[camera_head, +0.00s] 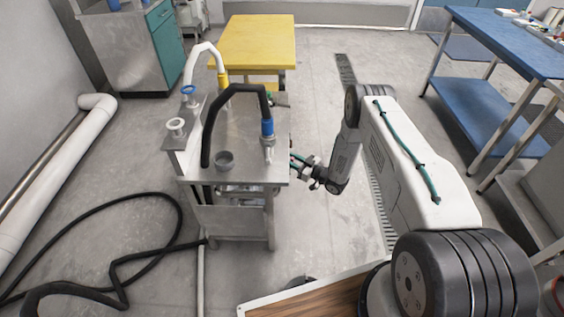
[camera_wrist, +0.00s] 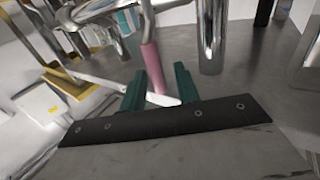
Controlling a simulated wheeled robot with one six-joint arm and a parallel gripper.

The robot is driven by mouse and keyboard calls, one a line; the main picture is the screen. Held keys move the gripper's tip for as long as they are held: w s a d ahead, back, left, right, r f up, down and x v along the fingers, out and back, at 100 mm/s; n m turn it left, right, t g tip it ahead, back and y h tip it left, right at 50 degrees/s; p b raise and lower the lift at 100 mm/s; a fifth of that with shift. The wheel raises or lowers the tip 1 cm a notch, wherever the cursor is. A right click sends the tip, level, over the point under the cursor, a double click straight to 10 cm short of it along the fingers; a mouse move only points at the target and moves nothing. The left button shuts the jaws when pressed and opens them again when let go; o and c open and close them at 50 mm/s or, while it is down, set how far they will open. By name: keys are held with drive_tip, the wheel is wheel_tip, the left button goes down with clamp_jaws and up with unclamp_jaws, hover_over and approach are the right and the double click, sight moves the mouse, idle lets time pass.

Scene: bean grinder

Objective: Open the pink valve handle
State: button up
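The pink valve handle (camera_wrist: 153,66) shows in the wrist view, hanging from a shiny metal pipe or fitting (camera_wrist: 147,22). My gripper (camera_wrist: 159,70) has two teal fingers standing apart, with the handle's lower end in line with the gap, closer to the left finger. I cannot tell whether the finger touches it. In the head view, my gripper (camera_head: 296,160) is at the right side of the metal cart (camera_head: 238,118), just below its top edge. The pink handle cannot be made out in the head view.
A thick chrome pipe (camera_wrist: 211,38) stands right of the handle in the wrist view. On the cart are a black hose (camera_head: 210,125) and a white hose (camera_head: 190,65). A yellow table (camera_head: 255,40) is behind; a blue table (camera_head: 520,45) is right. A black hose (camera_head: 120,275) lies on the floor.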

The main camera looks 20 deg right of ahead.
drive_tip(key=shift+w+a, duration=0.15)
drive_tip(key=shift+w, duration=0.2)
drive_tip(key=shift+d, duration=0.2)
